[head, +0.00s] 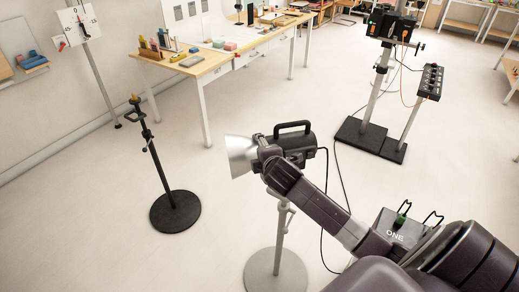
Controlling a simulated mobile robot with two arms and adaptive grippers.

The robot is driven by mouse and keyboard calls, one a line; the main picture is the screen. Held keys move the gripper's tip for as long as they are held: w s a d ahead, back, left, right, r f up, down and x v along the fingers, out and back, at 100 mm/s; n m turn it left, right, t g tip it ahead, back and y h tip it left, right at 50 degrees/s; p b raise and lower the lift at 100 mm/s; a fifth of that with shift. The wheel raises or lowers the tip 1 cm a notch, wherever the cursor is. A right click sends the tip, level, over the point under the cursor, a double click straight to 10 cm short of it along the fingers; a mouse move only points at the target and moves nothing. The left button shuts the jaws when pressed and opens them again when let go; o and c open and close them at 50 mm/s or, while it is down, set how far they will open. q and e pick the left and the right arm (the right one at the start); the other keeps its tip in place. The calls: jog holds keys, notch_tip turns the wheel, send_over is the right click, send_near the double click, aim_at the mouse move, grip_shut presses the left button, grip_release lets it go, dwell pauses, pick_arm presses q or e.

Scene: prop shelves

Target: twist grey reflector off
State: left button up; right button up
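The grey reflector (239,155), a silver flared cone, sits at the front of a black lamp (298,143) with a handle on top. Its wide mouth faces left. The lamp is on a grey stand with a round base (275,274). My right arm reaches in from the lower right, and its gripper (263,153) is at the reflector's narrow end, where it overlaps the lamp's front. The fingers are small and dark against the lamp, so I cannot tell whether they are closed on the reflector. My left gripper is not in view.
A black stand with a round base (175,212) is left of the lamp. A wooden table (215,66) with small items stands behind. A second stand with a control box (430,80) is at the back right. A cable hangs behind the lamp. Open floor lies between.

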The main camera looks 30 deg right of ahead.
jog(key=shift+s+a+f+g, duration=0.1)
jog(key=shift+s+f+g, duration=0.05)
jog(key=shift+f+g, duration=0.2)
jog(key=shift+f, duration=0.1)
jog(key=shift+r+g+y, duration=0.25)
jog(key=shift+g+y, duration=0.15)
jog(key=shift+g, duration=0.25)
jog(key=shift+d+g, duration=0.2)
jog(key=shift+g, duration=0.4)
jog(key=shift+f+y, duration=0.1)
jog(key=shift+y, duration=0.2)
